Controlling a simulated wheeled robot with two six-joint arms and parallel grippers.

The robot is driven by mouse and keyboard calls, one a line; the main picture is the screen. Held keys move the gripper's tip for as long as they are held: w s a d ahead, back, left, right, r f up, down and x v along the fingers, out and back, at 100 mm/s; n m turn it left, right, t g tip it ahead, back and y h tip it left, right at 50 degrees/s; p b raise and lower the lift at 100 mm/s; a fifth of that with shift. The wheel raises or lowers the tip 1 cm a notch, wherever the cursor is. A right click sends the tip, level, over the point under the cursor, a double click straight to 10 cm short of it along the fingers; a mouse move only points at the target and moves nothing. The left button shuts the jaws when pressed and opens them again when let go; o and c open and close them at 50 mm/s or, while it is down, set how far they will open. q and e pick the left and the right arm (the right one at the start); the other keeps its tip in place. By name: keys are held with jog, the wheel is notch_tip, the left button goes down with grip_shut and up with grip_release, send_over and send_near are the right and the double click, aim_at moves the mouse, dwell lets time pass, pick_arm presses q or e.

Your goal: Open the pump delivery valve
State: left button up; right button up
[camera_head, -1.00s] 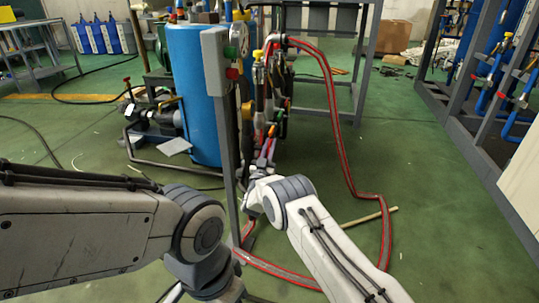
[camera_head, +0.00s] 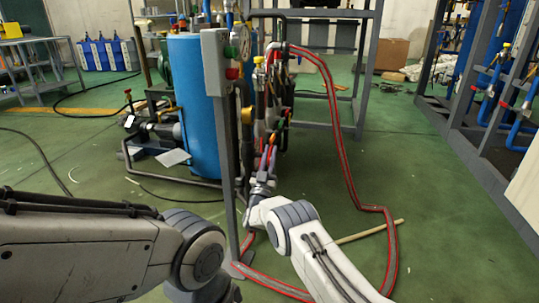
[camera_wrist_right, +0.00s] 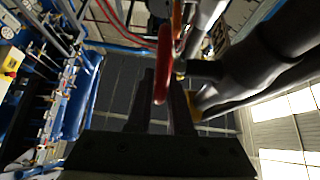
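The pump's valve group (camera_head: 272,105), with several red, yellow and green handles, stands behind the grey post in the head view. I cannot tell which one is the delivery valve. My right gripper (camera_head: 264,180) is at the lower end of this group, just below a reddish lever (camera_head: 269,157). In the right wrist view a red lever (camera_wrist_right: 163,65) lies in line with the gap between the two dark fingers (camera_wrist_right: 161,108). The fingers look apart; I cannot see contact with the lever. My left arm is at lower left; its fingertips are out of the picture.
A grey post with a switch box (camera_head: 215,62) stands just left of the valves, before a blue tank (camera_head: 190,110). A red-striped hose (camera_head: 340,150) loops down to the floor at right. A wooden stick (camera_head: 370,231) lies there. Blue-piped racks (camera_head: 490,90) stand at far right.

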jog(key=shift+o, duration=1.2)
jog(key=shift+s, duration=0.1)
jog(key=p+v, duration=0.5)
jog(key=v, duration=0.5)
jog(key=shift+f, duration=0.2)
jog(key=shift+a, duration=0.1)
